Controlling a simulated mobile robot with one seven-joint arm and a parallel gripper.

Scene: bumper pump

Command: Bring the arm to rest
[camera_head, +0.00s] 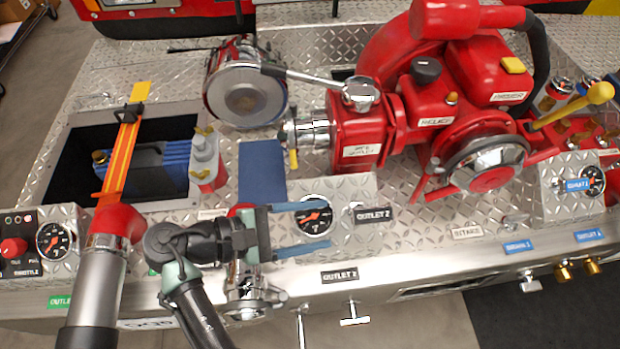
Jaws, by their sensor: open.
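My gripper (302,227) is in the lower middle of the head view, its two blue fingers spread apart and pointing right. It is empty. The fingers lie in front of the gauge (313,216) beside the OUTLET 2 label, and the gauge face shows between them. My arm (190,280) comes up from the bottom edge and bends right at the wrist. Whether the gripper touches the panel cannot be told.
A red pump (440,110) with valves fills the right of the diamond-plate deck (350,235). A grey pipe with a red elbow (115,222) rises left of my arm. Handles stick out below the front edge.

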